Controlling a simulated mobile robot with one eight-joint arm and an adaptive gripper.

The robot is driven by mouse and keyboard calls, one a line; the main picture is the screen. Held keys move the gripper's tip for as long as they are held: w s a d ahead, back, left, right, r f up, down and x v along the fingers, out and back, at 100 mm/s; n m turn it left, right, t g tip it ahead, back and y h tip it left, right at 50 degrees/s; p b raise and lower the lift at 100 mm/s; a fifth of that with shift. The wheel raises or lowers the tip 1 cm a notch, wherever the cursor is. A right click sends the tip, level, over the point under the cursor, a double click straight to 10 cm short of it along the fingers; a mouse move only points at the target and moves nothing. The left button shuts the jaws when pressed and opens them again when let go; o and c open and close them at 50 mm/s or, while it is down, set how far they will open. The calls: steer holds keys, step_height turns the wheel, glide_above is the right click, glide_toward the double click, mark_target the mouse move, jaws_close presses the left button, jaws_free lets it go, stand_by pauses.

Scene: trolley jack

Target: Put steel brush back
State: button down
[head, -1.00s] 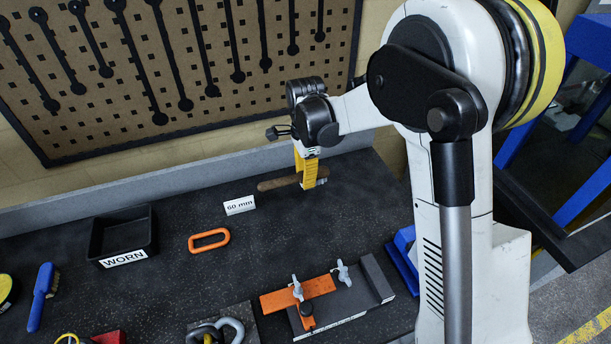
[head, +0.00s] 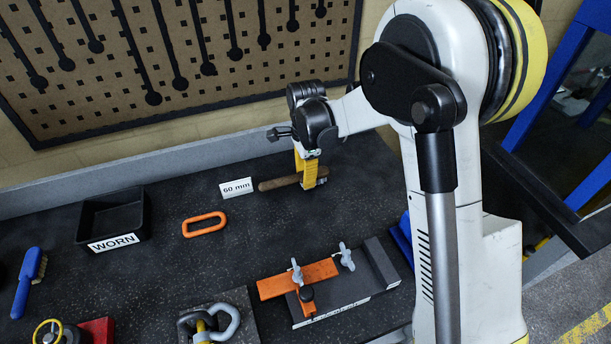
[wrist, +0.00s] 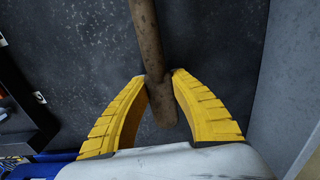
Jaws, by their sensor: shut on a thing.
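My gripper (head: 307,180) is shut on a brown wooden handle (head: 279,184) at the back of the dark bench. In the wrist view the worn wooden handle (wrist: 150,45) runs between the two yellow fingers, its rounded end just inside them and its other end out of the frame. No bristles show on it, so I cannot tell if it is the steel brush. A brush with a blue handle (head: 22,294) and pale bristles lies at the far left of the bench. How far the held handle is above the bench is unclear.
A white "60 mm" label (head: 236,188) is left of the handle. A black WORN bin (head: 112,220), an orange ring (head: 204,224), a clamped fixture (head: 318,284) and a shackle (head: 208,322) stand on the bench. A pegboard (head: 190,60) hangs behind. Bare bench lies between them.

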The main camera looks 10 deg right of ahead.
steer(key=shift+f+b, duration=0.4)
steer(key=shift+f, duration=0.05)
steer(key=c, duration=1.2)
jaws_free()
steer(key=shift+o, duration=0.2)
step_height(320, 180, up, 12)
